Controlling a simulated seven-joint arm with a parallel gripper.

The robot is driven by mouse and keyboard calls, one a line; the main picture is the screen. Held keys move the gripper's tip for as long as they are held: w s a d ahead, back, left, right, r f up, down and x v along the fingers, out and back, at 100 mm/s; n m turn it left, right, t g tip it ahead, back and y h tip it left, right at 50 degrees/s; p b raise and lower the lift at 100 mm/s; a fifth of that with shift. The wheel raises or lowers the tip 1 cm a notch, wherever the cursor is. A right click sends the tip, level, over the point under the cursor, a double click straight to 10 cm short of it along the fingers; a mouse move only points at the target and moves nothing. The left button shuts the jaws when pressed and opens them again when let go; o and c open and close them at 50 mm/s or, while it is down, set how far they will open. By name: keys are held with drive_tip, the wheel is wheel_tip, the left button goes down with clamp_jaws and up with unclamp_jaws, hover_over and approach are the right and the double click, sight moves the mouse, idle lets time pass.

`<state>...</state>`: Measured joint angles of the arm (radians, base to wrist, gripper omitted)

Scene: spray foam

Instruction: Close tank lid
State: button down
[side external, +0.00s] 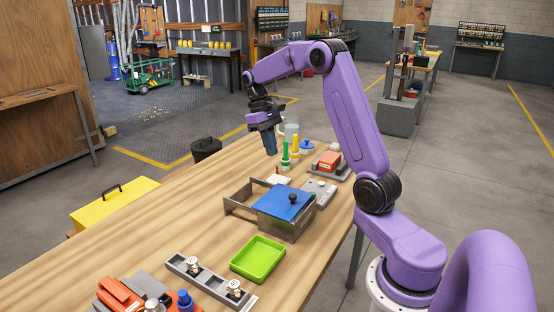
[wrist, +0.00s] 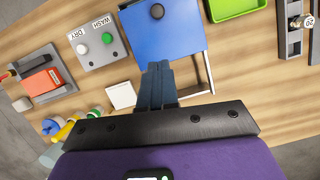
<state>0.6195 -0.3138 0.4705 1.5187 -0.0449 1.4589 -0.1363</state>
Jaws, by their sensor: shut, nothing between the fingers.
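The tank (side external: 289,230) is a grey metal box on the wooden table, with a flat blue lid (side external: 281,203) and a black knob (side external: 292,199) on top. A bare metal frame (side external: 238,208) stretches out from its left side in the side view, not covered by the blue lid. In the wrist view the blue lid (wrist: 165,38) shows at top centre, its knob (wrist: 157,11) near the top edge. My gripper (side external: 270,153) is shut and empty, pointing down above the table, beyond the tank. In the wrist view the closed fingers (wrist: 157,66) overlap the lid's lower edge.
A grey box with WASH and DRY buttons (wrist: 97,45) and a red block on a dark base (side external: 330,161) stand near the tank. Bottles (side external: 285,158) stand below my gripper. A green tray (side external: 258,259) and grey rail (side external: 205,281) lie in front.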

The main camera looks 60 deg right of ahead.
sight(294, 194)
drive_tip(key=x, duration=0.3)
drive_tip(key=w+x, duration=0.1)
drive_tip(key=x, duration=0.5)
drive_tip(key=shift+w+f, duration=0.15)
drive_tip(key=shift+f, duration=0.45)
drive_tip(key=shift+s+a+f, duration=0.1)
drive_tip(key=shift+s+f, duration=0.05)
drive_tip(key=shift+s, duration=0.8)
drive_tip(key=shift+s+a+f, duration=0.15)
drive_tip(key=shift+s, duration=0.8)
drive_tip(key=shift+s, duration=1.25)
drive_tip(key=shift+w, duration=0.1)
